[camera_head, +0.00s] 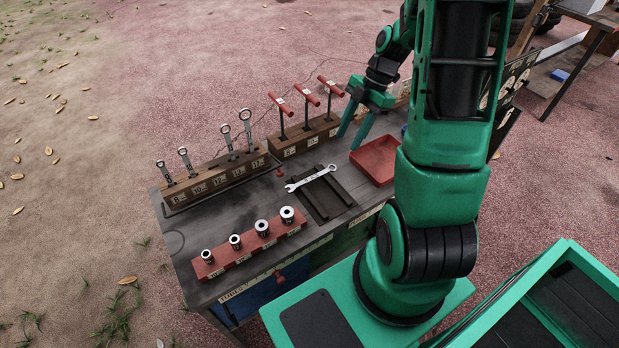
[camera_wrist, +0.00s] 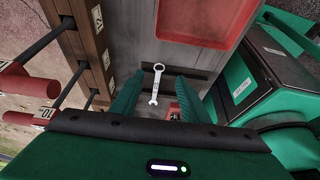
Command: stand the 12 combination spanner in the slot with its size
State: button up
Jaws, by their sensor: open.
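The loose combination spanner (camera_head: 311,178) is silver and lies flat on the cart top, partly over dark rails, with its ring end to the right. It also shows in the wrist view (camera_wrist: 156,84), between my fingers but beyond them; its size mark is too small to read. My gripper (camera_head: 349,142) is open and empty, above the cart between the T-handle rack and the red tray. The wooden spanner block (camera_head: 220,178) at the left has several numbered slots. Silver spanners stand in it, and the middle slot, seemingly labelled 12, looks empty.
A wooden rack (camera_head: 305,137) with red T-handles stands behind the loose spanner, close to my gripper. A red tray (camera_head: 376,160) lies to the right. A red socket rail (camera_head: 249,245) stands along the front edge. Bare cart top lies between block and rail.

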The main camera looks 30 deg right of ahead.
aim_at(335, 166)
jog(key=x, duration=0.7)
jog(key=shift+f, duration=0.3)
jog(key=shift+a+f, duration=0.2)
jog(key=shift+f, duration=0.25)
jog(key=shift+f, duration=0.2)
grip_shut()
